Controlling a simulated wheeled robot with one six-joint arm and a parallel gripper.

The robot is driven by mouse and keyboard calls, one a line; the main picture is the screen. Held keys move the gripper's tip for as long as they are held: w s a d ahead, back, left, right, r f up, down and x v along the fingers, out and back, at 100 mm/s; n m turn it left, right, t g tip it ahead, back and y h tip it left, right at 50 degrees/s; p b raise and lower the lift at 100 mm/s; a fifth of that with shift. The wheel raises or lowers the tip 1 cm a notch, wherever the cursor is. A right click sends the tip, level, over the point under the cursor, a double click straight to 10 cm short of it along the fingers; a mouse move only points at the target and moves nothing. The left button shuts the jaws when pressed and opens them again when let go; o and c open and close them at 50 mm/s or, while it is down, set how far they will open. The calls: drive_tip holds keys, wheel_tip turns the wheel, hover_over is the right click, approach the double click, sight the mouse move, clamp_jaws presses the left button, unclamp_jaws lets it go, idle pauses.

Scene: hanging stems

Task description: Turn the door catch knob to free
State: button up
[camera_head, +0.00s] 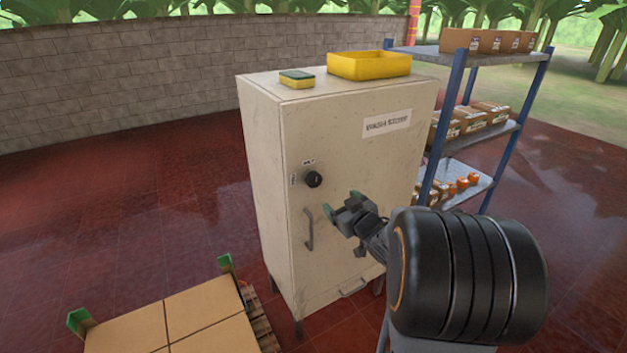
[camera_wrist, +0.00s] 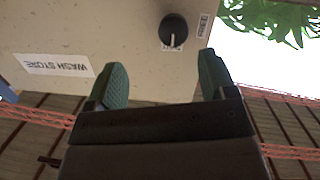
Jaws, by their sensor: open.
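The door catch knob (camera_head: 314,179) is a round black knob on the upper left of the cream cabinet's door. In the wrist view the knob (camera_wrist: 173,31) has a pale pointer line and a small label on either side of it. My gripper (camera_head: 341,206) is to the right of the knob and a little lower in the head view, apart from it. Its two green-padded fingers (camera_wrist: 161,83) are spread with nothing between them. The cabinet (camera_head: 265,180) appears shut, with a grey vertical handle (camera_head: 308,230) below the knob.
A yellow tray (camera_head: 369,66) and a sponge (camera_head: 297,80) sit on the cabinet top. A blue-post shelf (camera_head: 478,140) with boxes stands at the right. A pallet of cartons (camera_head: 190,315) is at the front left. The red floor at the left is clear.

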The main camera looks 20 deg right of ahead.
sight(316, 183)
drive_tip(key=w+y+p, duration=0.1)
drive_tip(key=w, duration=0.3)
drive_tip(key=w+a+t+y+p, duration=0.1)
drive_tip(key=w, duration=0.3)
drive_tip(key=w+a+n+y+p, duration=0.1)
drive_tip(key=w, duration=0.3)
drive_tip(key=shift+w+a+r, duration=0.15)
drive_tip(key=shift+w+a, duration=0.1)
drive_tip(key=shift+w, duration=0.15)
drive_tip(key=c, duration=0.9)
